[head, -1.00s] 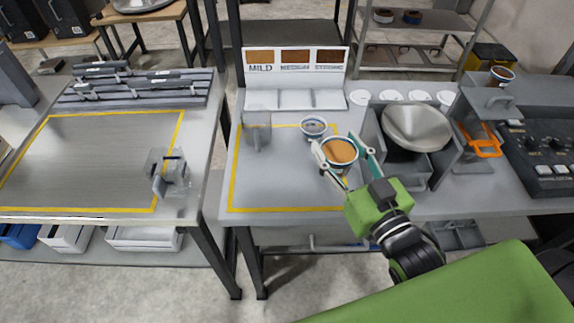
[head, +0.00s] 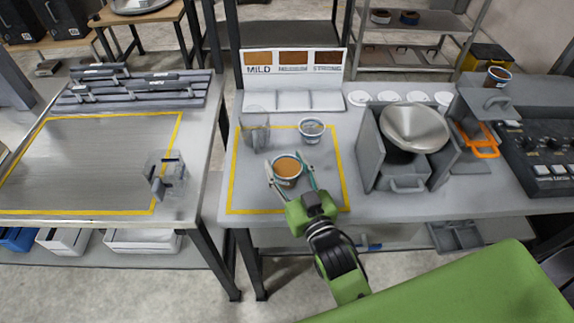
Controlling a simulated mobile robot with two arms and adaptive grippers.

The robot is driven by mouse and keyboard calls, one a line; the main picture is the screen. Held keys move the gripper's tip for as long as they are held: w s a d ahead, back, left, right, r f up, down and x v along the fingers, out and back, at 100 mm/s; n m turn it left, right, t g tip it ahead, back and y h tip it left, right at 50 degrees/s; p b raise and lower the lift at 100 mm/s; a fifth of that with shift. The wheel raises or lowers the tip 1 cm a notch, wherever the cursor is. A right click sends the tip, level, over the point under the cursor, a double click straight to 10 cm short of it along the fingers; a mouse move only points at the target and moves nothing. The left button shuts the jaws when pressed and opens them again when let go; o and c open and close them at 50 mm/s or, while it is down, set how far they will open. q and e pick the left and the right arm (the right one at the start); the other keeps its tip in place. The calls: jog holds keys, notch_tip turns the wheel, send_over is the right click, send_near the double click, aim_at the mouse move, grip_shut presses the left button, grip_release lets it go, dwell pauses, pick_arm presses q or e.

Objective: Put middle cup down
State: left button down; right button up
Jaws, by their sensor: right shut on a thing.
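My right gripper (head: 291,178) is shut on a cup with an orange-brown fill (head: 287,170). The cup is upright inside the yellow-outlined area of the table, towards its front. I cannot tell whether its base touches the table. A second cup (head: 311,130), pale with a greyish inside, stands behind it and slightly right, near the back of the outlined area. A third cup with a brown fill (head: 498,76) sits at the far right by the machine. My left gripper is not in view.
A sign board with MILD and STRONG labels (head: 293,70) stands at the back above an empty divided tray (head: 294,101). A clear holder (head: 255,132) stands at the outline's back left corner. A grey funnel unit (head: 414,127) is to the right. The outlined area's front left is clear.

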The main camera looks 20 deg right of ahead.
jog(key=shift+f, duration=0.1)
jog(key=o, duration=1.2)
jog(key=shift+f, duration=0.1)
jog(key=shift+o, duration=0.2)
